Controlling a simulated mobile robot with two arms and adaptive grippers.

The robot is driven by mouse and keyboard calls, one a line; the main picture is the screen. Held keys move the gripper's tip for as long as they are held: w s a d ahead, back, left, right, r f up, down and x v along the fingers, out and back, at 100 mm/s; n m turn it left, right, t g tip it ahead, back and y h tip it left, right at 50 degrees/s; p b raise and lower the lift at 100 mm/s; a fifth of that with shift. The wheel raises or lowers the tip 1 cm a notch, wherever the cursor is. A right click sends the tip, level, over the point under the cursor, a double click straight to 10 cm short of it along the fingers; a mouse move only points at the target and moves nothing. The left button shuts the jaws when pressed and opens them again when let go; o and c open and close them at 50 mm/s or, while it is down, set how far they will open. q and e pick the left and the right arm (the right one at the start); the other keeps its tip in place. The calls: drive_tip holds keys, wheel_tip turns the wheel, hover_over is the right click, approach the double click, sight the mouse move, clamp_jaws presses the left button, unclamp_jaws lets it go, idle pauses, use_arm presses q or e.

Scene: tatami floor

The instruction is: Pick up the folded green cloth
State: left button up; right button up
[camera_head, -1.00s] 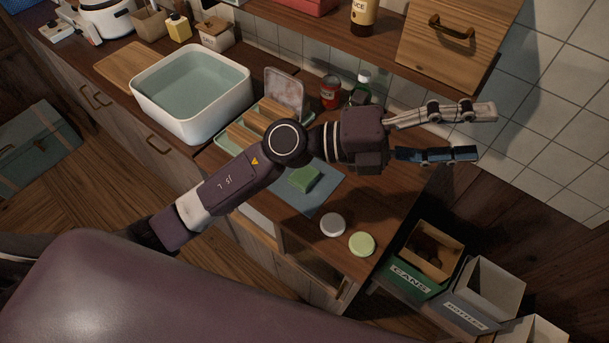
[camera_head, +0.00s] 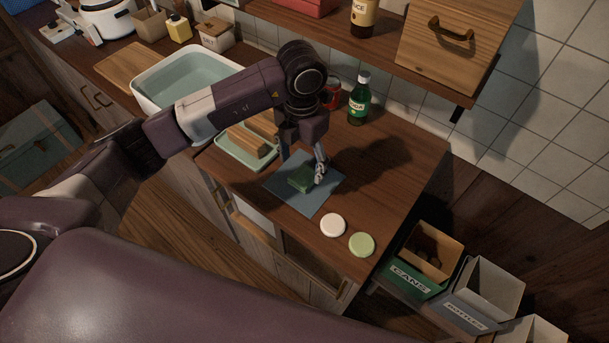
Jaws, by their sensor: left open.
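The folded green cloth (camera_head: 300,181) lies on a blue-grey mat (camera_head: 314,204) on the wooden counter. My left gripper (camera_head: 303,170) points down over the cloth, open. One finger is at the cloth's back left and the other is beside its right edge. The fingers look close to the cloth, but I cannot tell whether they touch it. Part of the cloth is in shadow. My right gripper is not in view.
A green bottle (camera_head: 359,100) and a red can (camera_head: 331,93) stand behind. White (camera_head: 332,225) and green (camera_head: 361,245) round lids lie in front. The counter's right part is clear.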

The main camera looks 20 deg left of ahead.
sight(301, 178)
use_arm(q)
drive_tip(key=f+p, duration=0.1)
drive_tip(key=f, duration=0.1)
drive_tip(key=f+p, duration=0.1)
drive_tip(key=f, duration=0.2)
drive_tip(key=shift+w+a+f, duration=0.1)
drive_tip(key=shift+a+f, duration=0.1)
drive_tip(key=shift+f, duration=0.55)
drive_tip(key=c, duration=1.2)
drive_tip(key=shift+o, duration=0.2)
drive_tip(key=shift+w+r, duration=0.1)
drive_tip(key=shift+r, duration=0.65)
wheel_tip(301, 178, up, 19)
drive_tip(key=b, duration=0.3)
drive_tip(key=shift+f, duration=0.2)
